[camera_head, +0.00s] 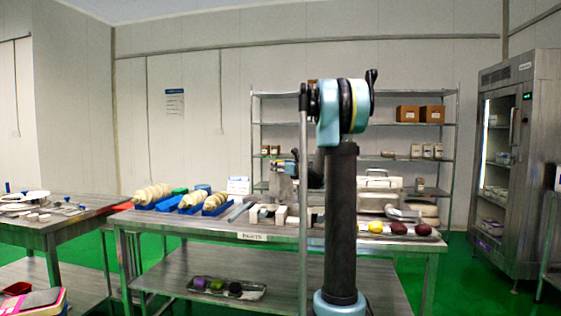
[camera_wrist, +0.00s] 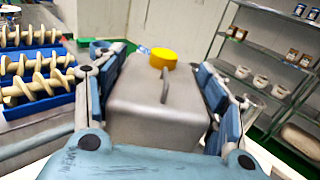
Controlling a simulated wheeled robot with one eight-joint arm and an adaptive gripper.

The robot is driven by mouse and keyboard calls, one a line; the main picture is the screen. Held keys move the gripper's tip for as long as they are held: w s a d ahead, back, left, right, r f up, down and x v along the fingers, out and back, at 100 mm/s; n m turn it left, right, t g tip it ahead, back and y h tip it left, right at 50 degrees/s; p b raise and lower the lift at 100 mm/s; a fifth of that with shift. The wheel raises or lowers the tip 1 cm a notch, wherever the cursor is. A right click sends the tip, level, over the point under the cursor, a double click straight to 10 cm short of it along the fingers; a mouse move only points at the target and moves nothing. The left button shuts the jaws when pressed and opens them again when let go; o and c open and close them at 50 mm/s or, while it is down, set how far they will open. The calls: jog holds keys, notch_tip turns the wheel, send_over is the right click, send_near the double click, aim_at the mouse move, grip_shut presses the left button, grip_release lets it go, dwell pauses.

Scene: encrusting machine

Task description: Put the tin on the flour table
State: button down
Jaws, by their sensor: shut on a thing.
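My gripper (camera_wrist: 160,85) is shut on a grey metal tin (camera_wrist: 155,112) in the wrist view. The blue-padded fingers lie along its left and right sides. The tin has a thin handle on top and a round yellow cap at its far end. In the head view my arm stands in front of the middle table and hides much of the gripper and tin. I cannot tell which table is the flour table.
Another table (camera_head: 30,223) stands at left, a wire shelf (camera_head: 390,124) behind, a steel cabinet (camera_head: 520,190) at right.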

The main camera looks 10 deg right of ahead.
aim_at(281, 181)
jog(key=shift+f, duration=3.75)
jog(key=shift+c, duration=1.8)
grip_release()
jog(key=shift+s, duration=0.15)
